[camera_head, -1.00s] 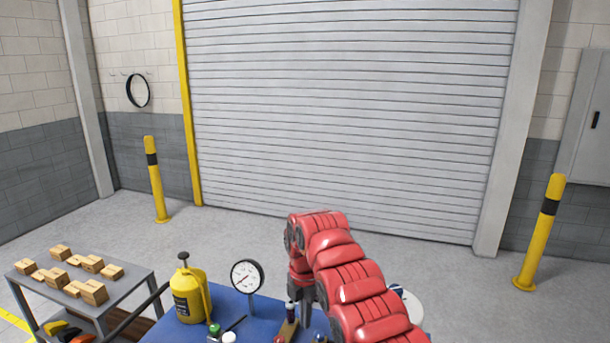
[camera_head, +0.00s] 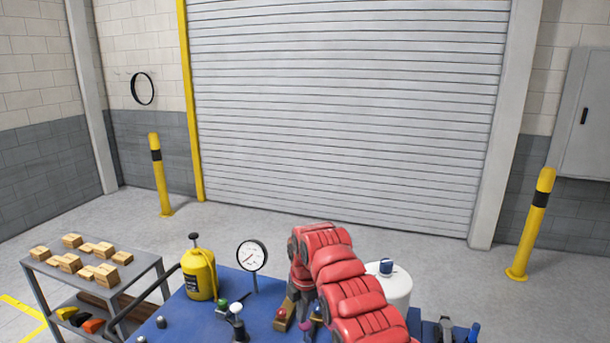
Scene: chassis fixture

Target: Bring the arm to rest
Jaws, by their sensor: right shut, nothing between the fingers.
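My right arm (camera_head: 345,275), red and segmented, comes up from the bottom edge right of the middle and bends over the blue worktop (camera_head: 262,318). Its wrist and right gripper (camera_head: 301,291) point down at the near part of the worktop, beside small knobbed fixtures. The gripper is shut with nothing held; its fingertips are small and partly lost among the fixtures. My left arm and gripper are out of view.
Close to the right arm stand a dial gauge (camera_head: 252,256), a yellow canister (camera_head: 200,274) and a white round container (camera_head: 396,288). A grey cart (camera_head: 140,268) with several wooden blocks is at left. Yellow bollards (camera_head: 531,222) and open floor lie beyond.

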